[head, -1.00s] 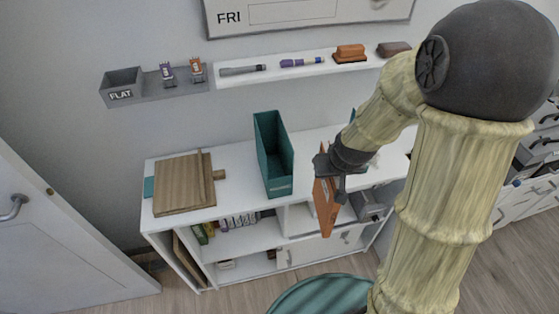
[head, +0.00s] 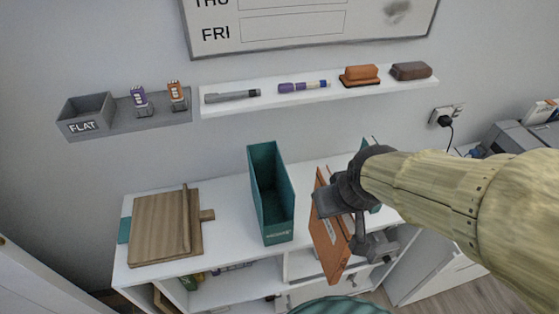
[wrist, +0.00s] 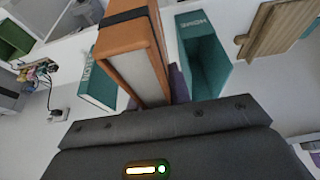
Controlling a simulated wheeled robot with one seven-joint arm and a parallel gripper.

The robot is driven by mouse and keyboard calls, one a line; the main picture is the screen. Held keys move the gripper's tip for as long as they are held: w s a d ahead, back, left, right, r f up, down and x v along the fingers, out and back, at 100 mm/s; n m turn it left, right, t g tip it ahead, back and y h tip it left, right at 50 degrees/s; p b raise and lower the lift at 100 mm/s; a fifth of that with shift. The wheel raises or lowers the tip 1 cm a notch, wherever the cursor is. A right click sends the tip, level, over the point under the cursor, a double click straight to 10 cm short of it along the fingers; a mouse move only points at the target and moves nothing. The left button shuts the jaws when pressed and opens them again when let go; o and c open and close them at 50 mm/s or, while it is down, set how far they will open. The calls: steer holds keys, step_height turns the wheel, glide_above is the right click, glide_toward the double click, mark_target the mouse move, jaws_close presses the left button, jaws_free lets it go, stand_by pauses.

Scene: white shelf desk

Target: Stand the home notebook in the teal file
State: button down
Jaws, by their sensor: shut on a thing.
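My gripper (head: 335,200) is shut on an orange-brown notebook (head: 328,240) and holds it roughly upright by the front edge of the white desk. In the wrist view the notebook (wrist: 132,42) shows an orange cover, pale pages and a dark band. The teal file (head: 271,205) is an open-topped box standing on the desk, left of the notebook and apart from it. Its inside looks empty. In the wrist view the teal file (wrist: 204,58) shows to the right of the notebook, with a pale label. The gripper's fingertips are mostly hidden.
Another teal item (wrist: 97,80) with a label stands on the notebook's other side. Wooden boards (head: 165,228) lie on the desk's left part. Above, a wall ledge (head: 310,88) holds markers and erasers, beside a grey FLAT tray (head: 86,116). White desktop (head: 225,200) is clear beside the file.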

mark_target(321, 176)
steer(key=shift+w+r, duration=0.1)
steer(key=w+p, duration=0.2)
steer(key=w+a+p, duration=0.1)
steer(key=p, duration=0.1)
steer(key=w+p, duration=0.2)
steer(key=shift+w+a+r+p, duration=0.25)
steer(key=shift+w+a+p, duration=0.05)
steer(key=shift+a+p, duration=0.1)
steer(key=w+p, duration=0.1)
steer(key=p, duration=0.3)
steer(key=shift+w, duration=0.2)
steer(key=shift+w+a+f+p, duration=0.15)
steer(key=shift+w+p, duration=0.15)
steer(key=shift+p, duration=0.95)
steer(key=shift+w+a+p, duration=0.15)
steer(key=shift+p, duration=0.7)
